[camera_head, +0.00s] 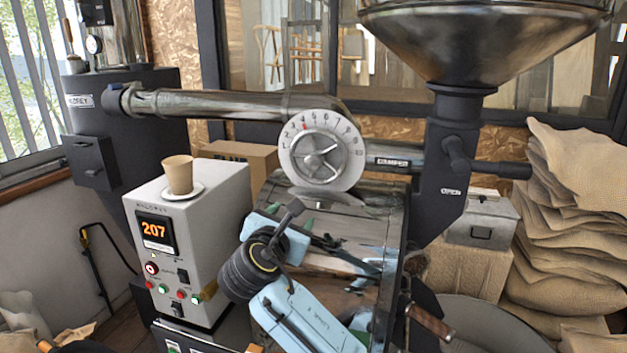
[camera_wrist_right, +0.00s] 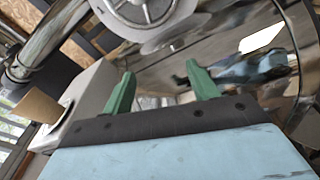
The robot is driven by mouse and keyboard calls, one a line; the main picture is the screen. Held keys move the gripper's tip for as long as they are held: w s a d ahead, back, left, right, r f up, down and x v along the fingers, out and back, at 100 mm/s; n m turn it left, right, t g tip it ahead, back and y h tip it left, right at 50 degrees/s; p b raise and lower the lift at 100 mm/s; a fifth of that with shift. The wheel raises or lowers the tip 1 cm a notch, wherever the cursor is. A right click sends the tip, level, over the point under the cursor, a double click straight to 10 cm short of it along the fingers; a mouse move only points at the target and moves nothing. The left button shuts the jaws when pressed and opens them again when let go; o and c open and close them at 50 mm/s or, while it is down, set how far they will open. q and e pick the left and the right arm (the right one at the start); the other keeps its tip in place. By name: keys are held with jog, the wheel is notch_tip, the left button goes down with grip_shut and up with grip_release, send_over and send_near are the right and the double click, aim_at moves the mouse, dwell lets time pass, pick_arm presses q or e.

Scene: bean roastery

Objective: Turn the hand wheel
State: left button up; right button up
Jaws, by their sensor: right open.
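The hand wheel (camera_head: 316,158) is a small silver spoked wheel in front of a round pale dial plate (camera_head: 349,138) with numbers and a red mark, on the horizontal pipe. Its lower part shows at the top of the right wrist view (camera_wrist_right: 146,10). My right gripper (camera_head: 291,217) is below the wheel, with its light blue arm rising from the bottom. Its two green fingers are apart with nothing between them, also in the right wrist view (camera_wrist_right: 160,70). They appear clear of the wheel. My left gripper is not in view.
A grey control box (camera_head: 211,225) reading 207 stands left of my arm, with a paper cup (camera_head: 178,174) on a saucer (camera_head: 183,192) on top. A shiny drum face (camera_head: 385,215) is behind my gripper. A dark lever (camera_head: 500,169) and burlap sacks (camera_head: 575,220) are at right.

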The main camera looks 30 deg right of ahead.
jog(key=h, duration=0.2)
send_near(312, 163)
jog(key=shift+n, duration=0.4)
jog(key=p+x, duration=0.3)
jog(key=x, duration=0.8)
jog(key=shift+w+d, duration=0.1)
